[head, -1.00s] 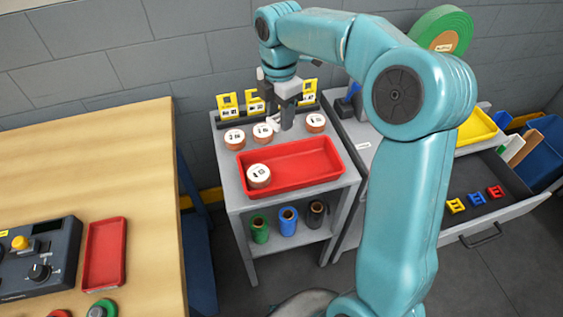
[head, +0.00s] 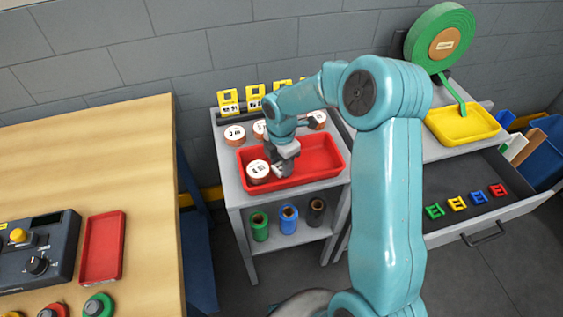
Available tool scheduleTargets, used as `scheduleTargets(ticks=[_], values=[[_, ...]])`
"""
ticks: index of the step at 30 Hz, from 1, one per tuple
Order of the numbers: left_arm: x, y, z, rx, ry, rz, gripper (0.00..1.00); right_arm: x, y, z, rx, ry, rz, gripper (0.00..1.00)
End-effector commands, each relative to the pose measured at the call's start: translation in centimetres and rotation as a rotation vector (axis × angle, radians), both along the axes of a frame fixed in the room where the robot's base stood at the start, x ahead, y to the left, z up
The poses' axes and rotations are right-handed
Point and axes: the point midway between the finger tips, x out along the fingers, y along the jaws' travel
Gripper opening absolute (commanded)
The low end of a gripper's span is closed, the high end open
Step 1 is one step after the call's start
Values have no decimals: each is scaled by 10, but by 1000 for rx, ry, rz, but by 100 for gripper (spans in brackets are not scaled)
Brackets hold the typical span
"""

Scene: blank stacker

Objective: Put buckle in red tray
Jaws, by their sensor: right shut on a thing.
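Several small buckles lie in a row in the open grey drawer at the right: a green buckle (head: 434,211), a yellow buckle (head: 457,203), a blue buckle (head: 479,198) and a red buckle (head: 498,190). A red tray (head: 325,167) sits on the grey cart, and a smaller red tray (head: 103,247) lies on the wooden bench. My right gripper (head: 279,170) is low inside the cart's tray, shut on the right edge of a white-topped roll (head: 258,171). The fingertips are small and partly hidden. My left gripper is out of view.
More white-topped rolls (head: 235,135) stand behind the cart's tray, below yellow tags (head: 228,102). A yellow tray (head: 462,124) and a large green reel (head: 438,38) are above the drawer. A control box (head: 38,257) is on the bench (head: 90,150).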

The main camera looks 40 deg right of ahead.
Motion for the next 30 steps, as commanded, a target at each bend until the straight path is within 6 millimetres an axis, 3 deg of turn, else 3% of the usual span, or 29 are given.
scheduleTargets(ticks=[10,11,12,13,24,30], values=[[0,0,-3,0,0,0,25,0,0,-4,0,1,1,17],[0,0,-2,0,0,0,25,0,0,-3,0,0,1,55],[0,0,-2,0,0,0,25,0,0,-3,0,0,1,68],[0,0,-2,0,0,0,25,0,0,-3,0,0,1,71],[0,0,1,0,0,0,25,0,0,6,-1,-2,1,71],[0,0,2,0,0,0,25,1,-1,48,-3,-6,0,71]])
